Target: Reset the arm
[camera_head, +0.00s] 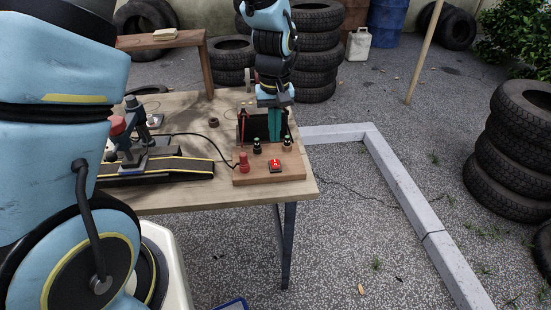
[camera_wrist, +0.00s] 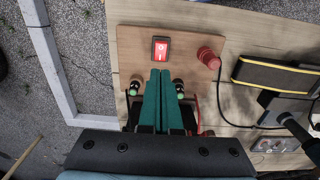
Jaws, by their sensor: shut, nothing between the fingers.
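My gripper (camera_head: 274,124) points down over the brown wooden board (camera_head: 240,178) on the table's right part. Its teal fingers are together and empty; they also show in the wrist view (camera_wrist: 157,75). In the wrist view, the red rocker switch (camera_wrist: 160,49) lies just beyond the fingertips, apart from them in the picture. The switch also shows in the head view (camera_head: 275,166). Two black posts with pale green tops, the left one (camera_head: 257,146) and the right one (camera_head: 287,143), stand on the board close to the fingers. A dark box behind the fingers is partly hidden.
A red knob (camera_head: 244,162) stands on the board's left side with a black cable running left. A black foot pump-like device (camera_head: 155,167) with yellow edging lies on the table (camera_head: 200,200). Tyre stacks (camera_head: 510,165) and a concrete kerb (camera_head: 400,195) stand beyond the table's right.

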